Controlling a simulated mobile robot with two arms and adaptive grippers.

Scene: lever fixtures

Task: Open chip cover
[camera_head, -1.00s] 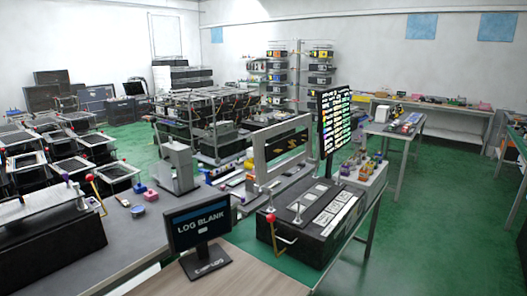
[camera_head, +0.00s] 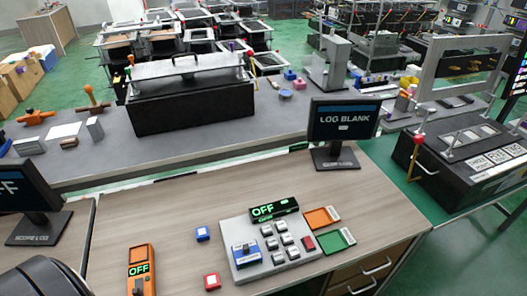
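I cannot tell for sure which thing is the chip cover. A black box fixture (camera_head: 190,107) stands on the grey table, with a light plate (camera_head: 190,67) and a black handle on top. Upright levers with red and green knobs stand at its ends. At right, another black box fixture (camera_head: 463,190) has a light panel with several rectangles on top and a yellow lever with a red knob (camera_head: 419,139) at its left side. Neither gripper shows. A dark rounded shape at the bottom left corner seems to be part of me.
On the near wooden desk (camera_head: 370,203) stand a LOG BLANK monitor (camera_head: 343,123), a grey keypad unit (camera_head: 268,247) reading OFF, an orange handheld device (camera_head: 141,270), and orange and green trays (camera_head: 335,239). Another monitor (camera_head: 27,188) stands at left.

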